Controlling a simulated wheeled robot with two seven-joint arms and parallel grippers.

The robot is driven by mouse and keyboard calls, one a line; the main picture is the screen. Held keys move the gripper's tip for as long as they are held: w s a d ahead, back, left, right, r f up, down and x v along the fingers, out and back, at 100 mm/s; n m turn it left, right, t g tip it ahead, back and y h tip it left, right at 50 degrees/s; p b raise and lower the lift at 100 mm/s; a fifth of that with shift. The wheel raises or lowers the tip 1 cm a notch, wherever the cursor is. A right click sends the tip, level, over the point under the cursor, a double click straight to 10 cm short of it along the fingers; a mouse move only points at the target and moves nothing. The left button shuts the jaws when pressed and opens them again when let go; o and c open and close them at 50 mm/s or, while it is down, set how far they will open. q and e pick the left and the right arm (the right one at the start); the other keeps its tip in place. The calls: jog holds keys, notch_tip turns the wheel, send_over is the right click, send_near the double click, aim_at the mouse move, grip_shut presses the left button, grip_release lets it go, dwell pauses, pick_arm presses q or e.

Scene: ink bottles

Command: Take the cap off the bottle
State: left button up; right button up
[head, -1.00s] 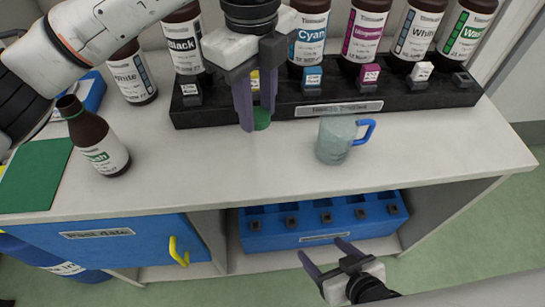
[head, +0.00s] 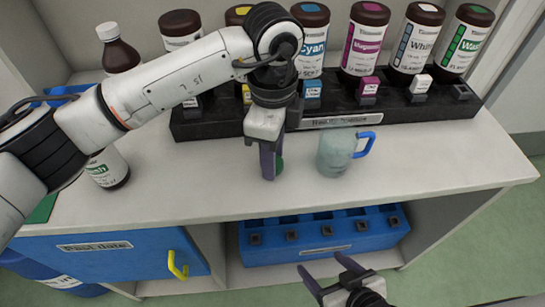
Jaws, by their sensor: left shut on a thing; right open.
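The brown bottle with a white and green label (head: 110,172) stands upright on the left of the bench. My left arm crosses in front and hides its neck and top. My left gripper (head: 271,168) is over the middle of the bench, left of the grey mug, pointing down. It is shut on a green cap (head: 280,167), mostly hidden behind the fingers. The cap is apart from the bottle. I cannot tell whether it touches the bench. My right gripper (head: 322,277) is open and empty, low in front of the bench.
A grey mug (head: 335,154) with a blue handle stands right of my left gripper. A black rack (head: 215,129) holds several labelled bottles behind. A blue tray (head: 325,241) sits on the shelf below. The bench right of the mug is clear.

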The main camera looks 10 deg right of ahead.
pick_arm(q)
jog(key=shift+f, duration=0.6)
jog(key=shift+f, duration=0.15)
jog(key=o, duration=1.2)
jog(key=shift+c, duration=0.2)
